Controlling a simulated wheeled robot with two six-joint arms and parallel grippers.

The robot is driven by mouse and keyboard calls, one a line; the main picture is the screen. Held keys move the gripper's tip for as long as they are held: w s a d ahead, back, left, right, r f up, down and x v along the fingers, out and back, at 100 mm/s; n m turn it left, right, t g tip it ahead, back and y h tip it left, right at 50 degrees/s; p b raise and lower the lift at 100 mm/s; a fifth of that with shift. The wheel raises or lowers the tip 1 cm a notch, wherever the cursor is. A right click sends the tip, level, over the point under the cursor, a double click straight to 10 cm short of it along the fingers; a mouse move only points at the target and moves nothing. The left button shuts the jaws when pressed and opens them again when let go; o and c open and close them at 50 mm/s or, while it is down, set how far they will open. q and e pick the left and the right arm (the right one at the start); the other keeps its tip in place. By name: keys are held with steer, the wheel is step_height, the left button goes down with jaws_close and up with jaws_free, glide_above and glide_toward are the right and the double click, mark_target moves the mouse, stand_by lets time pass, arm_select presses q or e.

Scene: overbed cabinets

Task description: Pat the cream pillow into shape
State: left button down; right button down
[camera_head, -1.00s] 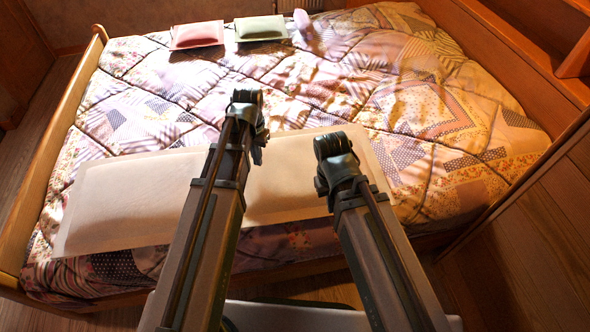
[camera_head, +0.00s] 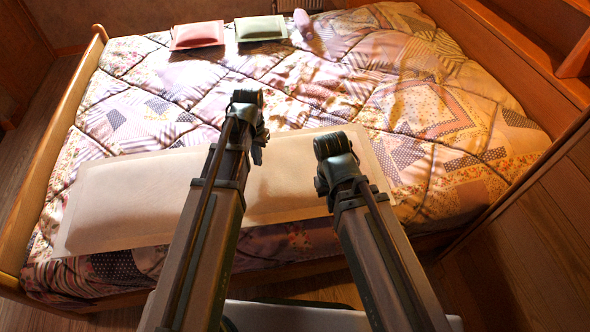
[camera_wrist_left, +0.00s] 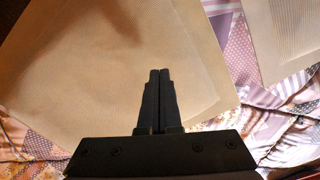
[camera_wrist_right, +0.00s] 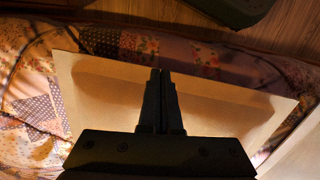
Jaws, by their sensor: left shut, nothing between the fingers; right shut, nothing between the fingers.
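A flat cream pillow (camera_head: 285,205) lies on the near part of the bed, partly hidden behind my arms. A second cream panel (camera_head: 130,205) shows to its left; my left arm hides the gap between them. My left gripper (camera_head: 258,152) is shut and empty over the right cream pillow, which fills much of the left wrist view (camera_wrist_left: 90,60). My right gripper (camera_head: 322,188) is shut and empty over the same pillow's right part, seen in the right wrist view (camera_wrist_right: 105,95). I cannot tell whether either gripper touches the pillow.
A patchwork quilt (camera_head: 160,110) covers the bed. A red cushion (camera_head: 197,36), a green cushion (camera_head: 260,28) and a small pink thing (camera_head: 302,20) lie at the far edge. A wooden bed rail (camera_head: 55,150) runs along the left. The quilt beyond the grippers is mostly clear.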

arm_select(q)
steer(key=shift+f, duration=0.25)
steer(key=shift+f+b, duration=0.65)
steer(key=shift+b, duration=0.25)
step_height(320, 180, up, 7)
steer(key=p, duration=0.7)
steer(key=shift+r, duration=0.2)
